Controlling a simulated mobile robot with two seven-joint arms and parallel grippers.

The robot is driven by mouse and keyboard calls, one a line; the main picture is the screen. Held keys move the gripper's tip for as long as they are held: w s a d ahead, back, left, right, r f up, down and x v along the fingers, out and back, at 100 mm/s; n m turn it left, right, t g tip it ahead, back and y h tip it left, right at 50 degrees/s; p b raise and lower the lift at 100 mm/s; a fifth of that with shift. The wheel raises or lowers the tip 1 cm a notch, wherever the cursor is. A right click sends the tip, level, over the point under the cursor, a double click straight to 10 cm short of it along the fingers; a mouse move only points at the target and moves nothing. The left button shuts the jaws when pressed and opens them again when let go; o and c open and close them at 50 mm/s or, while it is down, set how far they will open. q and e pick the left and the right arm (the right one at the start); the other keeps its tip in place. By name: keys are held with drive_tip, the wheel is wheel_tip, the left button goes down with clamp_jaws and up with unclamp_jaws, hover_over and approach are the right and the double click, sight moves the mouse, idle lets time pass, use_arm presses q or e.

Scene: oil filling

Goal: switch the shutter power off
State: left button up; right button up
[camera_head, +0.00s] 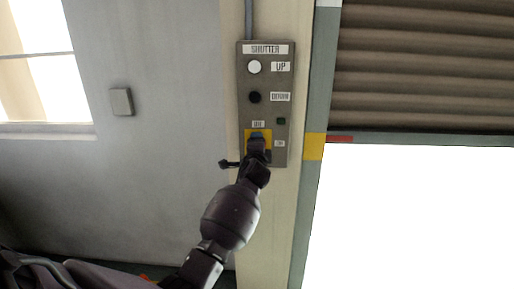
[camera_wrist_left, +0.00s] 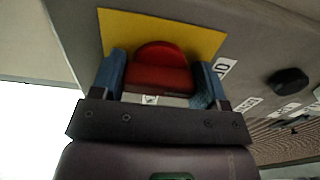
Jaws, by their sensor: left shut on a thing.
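The grey shutter control box (camera_head: 270,105) is on the pale post, with a white UP button (camera_head: 255,67), a black DOWN button (camera_head: 254,97) and a small dark green lamp (camera_head: 281,121). Low on it is a yellow plate (camera_head: 264,132) with ON and OFF labels. My left gripper (camera_head: 257,138) is at this plate and hides the switch in the head view. In the left wrist view, a red switch knob (camera_wrist_left: 160,68) stands on the yellow plate (camera_wrist_left: 200,38) between the blue fingers of my left gripper (camera_wrist_left: 160,80), which is shut on it. My right gripper is not in view.
The brown slatted shutter (camera_head: 430,70) at the right is partly raised, with a bright opening below it. A grey conduit (camera_head: 249,20) runs above the box. A small wall plate (camera_head: 121,102) and a window (camera_head: 35,70) are at the left.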

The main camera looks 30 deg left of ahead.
use_arm(q)
drive_tip(key=o, duration=0.9)
drive_tip(key=shift+o, duration=0.2)
drive_tip(key=v, duration=1.1)
drive_tip(key=shift+w+f, duration=0.1)
